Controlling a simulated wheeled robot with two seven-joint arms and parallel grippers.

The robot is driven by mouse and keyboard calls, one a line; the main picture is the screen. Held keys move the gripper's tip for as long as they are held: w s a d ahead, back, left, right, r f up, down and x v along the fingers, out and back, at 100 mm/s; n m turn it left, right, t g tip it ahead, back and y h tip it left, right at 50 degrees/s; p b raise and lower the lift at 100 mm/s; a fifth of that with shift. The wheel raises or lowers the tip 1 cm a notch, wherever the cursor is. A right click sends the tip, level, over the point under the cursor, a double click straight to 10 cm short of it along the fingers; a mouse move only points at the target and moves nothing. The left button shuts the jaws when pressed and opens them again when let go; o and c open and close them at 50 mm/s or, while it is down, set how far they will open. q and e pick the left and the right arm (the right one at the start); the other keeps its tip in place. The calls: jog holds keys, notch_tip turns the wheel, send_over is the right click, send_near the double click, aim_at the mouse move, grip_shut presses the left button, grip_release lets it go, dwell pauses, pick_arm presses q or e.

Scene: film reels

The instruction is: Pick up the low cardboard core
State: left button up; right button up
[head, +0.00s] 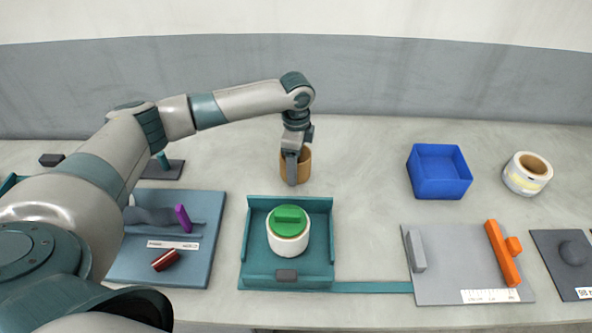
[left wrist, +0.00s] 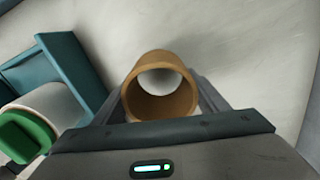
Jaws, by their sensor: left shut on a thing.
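The low cardboard core (head: 304,166) is a short brown open tube on the pale table, behind the teal tray. In the left wrist view the core (left wrist: 160,110) sits between the two fingers, with its open end toward the camera and pale table seen through it. My left gripper (head: 293,178) reaches down at the core and is shut on its sides. One finger hides part of the core in the head view. I cannot tell whether the core touches the table. My right gripper is not in view.
A teal tray (head: 326,270) holds a white roll (head: 289,245) with a green cap (head: 289,220), close in front of the core. A blue bin (head: 438,190) and a white roll with a brown core (head: 516,176) stand at right. The table between tray and bin is clear.

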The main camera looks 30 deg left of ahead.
pick_arm(q)
jog(key=shift+r+b, duration=0.3)
jog(key=shift+r, duration=0.5)
jog(key=d+r+b, duration=0.1)
jog(key=d+r, duration=0.2)
jog(key=d, duration=0.2)
jog(key=s+d+r+b, duration=0.1)
jog(key=d+r+b, duration=0.1)
jog(key=d+r, duration=0.2)
jog(key=shift+d, duration=1.3)
jog(key=shift+s, duration=0.1)
